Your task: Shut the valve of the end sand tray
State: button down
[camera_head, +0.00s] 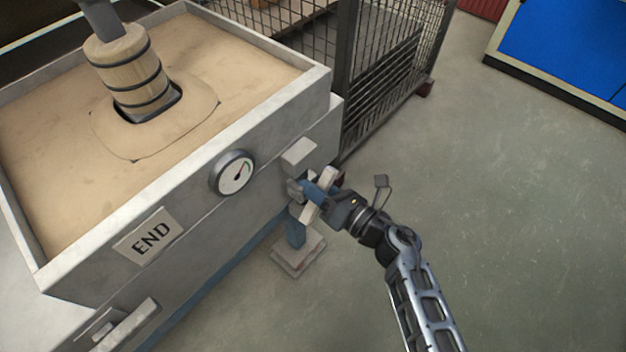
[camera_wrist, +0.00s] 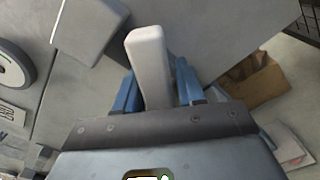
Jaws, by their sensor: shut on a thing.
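The end sand tray (camera_head: 268,114) is a grey box of sand with an END plate (camera_head: 149,238) on its front wall. Its valve sits low at the tray's right corner, with a pale lever handle (camera_head: 319,195). The handle also shows in the wrist view (camera_wrist: 149,62), between two blue fingers. My gripper (camera_head: 310,192) is shut on the handle. In the wrist view my gripper (camera_wrist: 152,90) has one finger on each side of it. The valve body behind the handle is mostly hidden by my gripper.
A round gauge (camera_head: 233,174) is on the tray wall left of the valve. A banded wooden cylinder (camera_head: 128,72) stands in the sand. A wire mesh fence (camera_head: 385,70) stands behind the valve. Open floor (camera_head: 520,200) lies to the right.

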jog(key=m+p, duration=0.1)
jog(key=m, duration=0.1)
jog(key=m+p, duration=0.1)
jog(key=m, duration=0.2)
jog(key=shift+w+d+f+m, duration=0.2)
jog(key=shift+m, duration=0.1)
jog(key=m+p, duration=0.1)
jog(key=m, duration=0.1)
jog(key=m+p, duration=0.1)
jog(key=m, duration=0.1)
jog(key=shift+f+m, duration=0.3)
jog(key=shift+f, duration=0.1)
jog(key=c, duration=0.9)
grip_release()
jog(key=shift+d, duration=0.1)
jog(key=p+v, duration=0.1)
jog(key=v, duration=0.6)
jog(key=shift+s+d, duration=0.25)
